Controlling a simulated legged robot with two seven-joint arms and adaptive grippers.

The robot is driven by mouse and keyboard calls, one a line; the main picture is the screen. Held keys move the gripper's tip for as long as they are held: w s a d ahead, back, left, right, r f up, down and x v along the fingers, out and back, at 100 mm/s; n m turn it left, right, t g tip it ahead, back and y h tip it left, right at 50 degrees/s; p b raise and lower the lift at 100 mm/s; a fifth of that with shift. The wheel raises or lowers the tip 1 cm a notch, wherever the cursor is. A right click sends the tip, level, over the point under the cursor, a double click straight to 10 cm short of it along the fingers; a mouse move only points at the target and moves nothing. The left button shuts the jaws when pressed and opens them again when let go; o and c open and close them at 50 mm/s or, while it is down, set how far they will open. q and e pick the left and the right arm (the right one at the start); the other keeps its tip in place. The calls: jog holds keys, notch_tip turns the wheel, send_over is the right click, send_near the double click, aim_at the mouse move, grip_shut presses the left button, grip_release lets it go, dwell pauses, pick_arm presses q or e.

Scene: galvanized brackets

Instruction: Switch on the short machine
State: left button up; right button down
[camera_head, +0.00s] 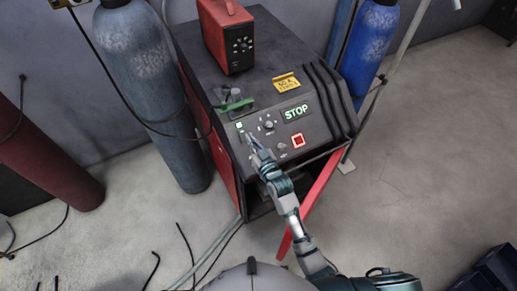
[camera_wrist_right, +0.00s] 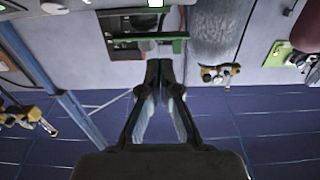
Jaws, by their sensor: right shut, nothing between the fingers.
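A low dark machine (camera_head: 228,85) with red sides stands ahead of me in the head view. My right gripper (camera_head: 252,140) is over the left part of this panel, just below the pale-green square. It is shut and empty. Whether its tips touch the panel cannot be told. In the right wrist view the shut fingers (camera_wrist_right: 160,64) point toward a green bar (camera_wrist_right: 138,40). My left gripper is out of view.
A small red box (camera_head: 226,35) and a yellow label (camera_head: 286,82) are on the machine's top. A grey-blue cylinder (camera_head: 150,90) stands close on the left and a blue one (camera_head: 370,50) behind right. A dark red cylinder (camera_head: 45,150) and cables are farther left.

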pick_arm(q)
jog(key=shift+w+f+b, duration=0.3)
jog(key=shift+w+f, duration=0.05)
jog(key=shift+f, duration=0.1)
pick_arm(e)
jog(key=v, duration=0.2)
jog(key=r+v, duration=0.1)
jog(key=v, duration=0.2)
jog(key=shift+s+d, duration=0.2)
jog(key=shift+d, duration=0.05)
